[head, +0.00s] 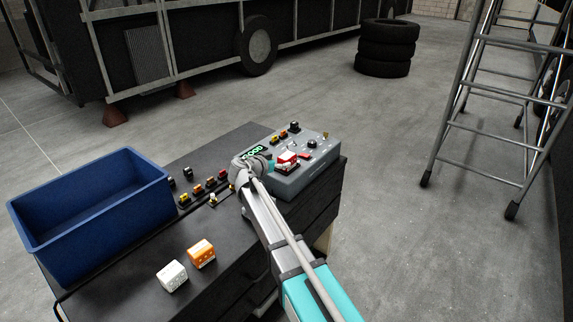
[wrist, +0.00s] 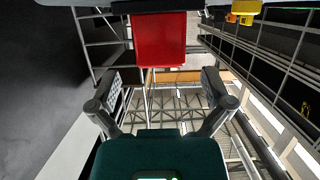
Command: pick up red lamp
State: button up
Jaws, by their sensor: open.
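The red lamp (head: 287,157) sits on the top of the grey control box, with a pale patch showing beside its red part. In the wrist view the red lamp (wrist: 160,42) is a plain red block at the top middle, beyond the fingertips and roughly centred between them. My gripper (wrist: 160,82) is open and empty, its two fingers apart with a clear gap. In the head view my gripper (head: 268,163) is just left of the lamp, at the box's left side, and its fingers are partly hidden.
A blue bin (head: 60,228), an orange block (head: 202,253) and a white block (head: 172,276) stand on the dark bench. A ladder (head: 483,125) stands right.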

aim_at(287, 158)
dwell(0.3)
jog(key=shift+f+b+x, duration=0.2)
jog(key=shift+b+x, duration=0.6)
jog(key=shift+x, duration=1.2)
jog(key=shift+w+d+f, duration=0.2)
jog(key=shift+w+d, duration=0.1)
jog(key=shift+w, duration=0.2)
jog(key=c, duration=1.3)
jog(key=shift+r, duration=0.15)
